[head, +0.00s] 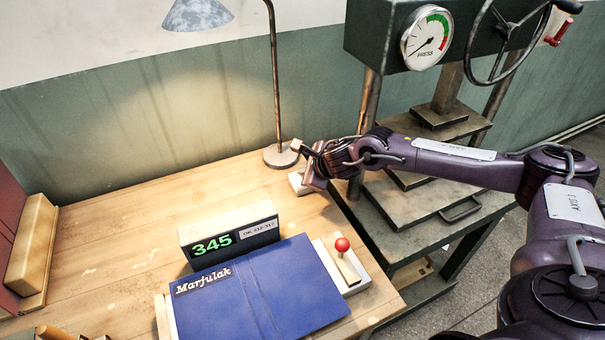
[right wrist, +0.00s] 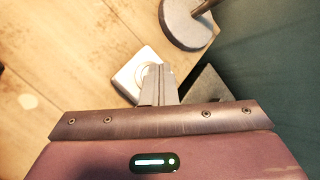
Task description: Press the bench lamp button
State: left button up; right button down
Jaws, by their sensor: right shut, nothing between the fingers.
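The bench lamp stands at the back of the wooden bench, with a grey shade (head: 197,14), a thin stem and a round base (head: 280,156); its base also shows in the right wrist view (right wrist: 186,24). The lamp button is on a small white square plate (head: 296,183) in front of the base. In the right wrist view this plate (right wrist: 128,78) shows a round centre partly hidden behind my fingertips. My right gripper (head: 303,170) is shut and empty, its fingertips over the button; I cannot tell whether they touch it. My left gripper is not in view.
A display box reading 345 (head: 212,246) and a blue Marjulak folder (head: 255,295) lie on the bench. A red-knobbed lever (head: 342,245) is at the right edge. A press with a gauge (head: 427,38) stands behind my right arm.

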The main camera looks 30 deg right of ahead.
jog(key=shift+r, duration=0.4)
notch_tip(320, 180, up, 6)
jog(key=p, duration=0.4)
dwell(0.3)
dwell(0.4)
